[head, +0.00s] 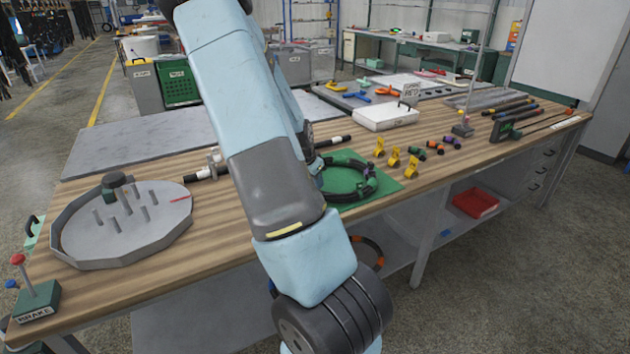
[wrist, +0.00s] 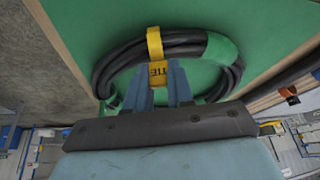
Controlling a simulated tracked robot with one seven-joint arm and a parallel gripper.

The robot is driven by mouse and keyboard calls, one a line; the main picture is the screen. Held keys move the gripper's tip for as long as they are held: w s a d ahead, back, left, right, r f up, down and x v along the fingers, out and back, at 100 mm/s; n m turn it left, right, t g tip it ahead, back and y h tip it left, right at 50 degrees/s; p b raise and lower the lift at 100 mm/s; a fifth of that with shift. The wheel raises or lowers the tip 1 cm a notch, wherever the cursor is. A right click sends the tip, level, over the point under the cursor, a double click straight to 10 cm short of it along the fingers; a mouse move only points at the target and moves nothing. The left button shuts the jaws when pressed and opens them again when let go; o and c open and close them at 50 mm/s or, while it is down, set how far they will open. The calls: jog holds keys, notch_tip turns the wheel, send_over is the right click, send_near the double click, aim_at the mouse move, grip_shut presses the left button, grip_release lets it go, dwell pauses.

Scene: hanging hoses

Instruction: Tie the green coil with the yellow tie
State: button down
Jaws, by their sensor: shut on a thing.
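The coil is a black hose ring with green parts. It lies on a green mat (head: 382,190) on the wooden bench, and shows in the head view (head: 369,176) and in the wrist view (wrist: 190,48). A yellow tie (wrist: 154,43) passes over the top of the coil's strands in the wrist view. Its tag, lettered TIE, sits between the blue fingers of my gripper (wrist: 160,82). My gripper is shut on this tag, inside the ring. The head view hides my gripper behind my arm. The tie's underside is hidden.
Several yellow pieces (head: 394,156) and small orange, green and purple pieces (head: 452,142) stand right of the mat. A grey pegged tray (head: 120,225) is at the left. A white box (head: 386,117) stands behind the coil.

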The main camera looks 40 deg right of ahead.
jog(key=shift+s+a+f, duration=0.3)
jog(key=shift+s+f, duration=0.2)
jog(key=shift+f, duration=0.2)
jog(key=c, duration=1.2)
grip_release()
jog(key=o, duration=0.3)
jog(key=shift+w+f, duration=0.1)
jog(key=shift+w, duration=0.05)
jog(key=shift+w+r+g, duration=0.15)
jog(key=shift+r+g, duration=0.15)
jog(key=shift+r, duration=0.15)
jog(key=v, duration=1.4)
jog(key=shift+w+d+r, duration=0.2)
jog(key=shift+d, duration=0.1)
jog(key=shift+c, duration=0.2)
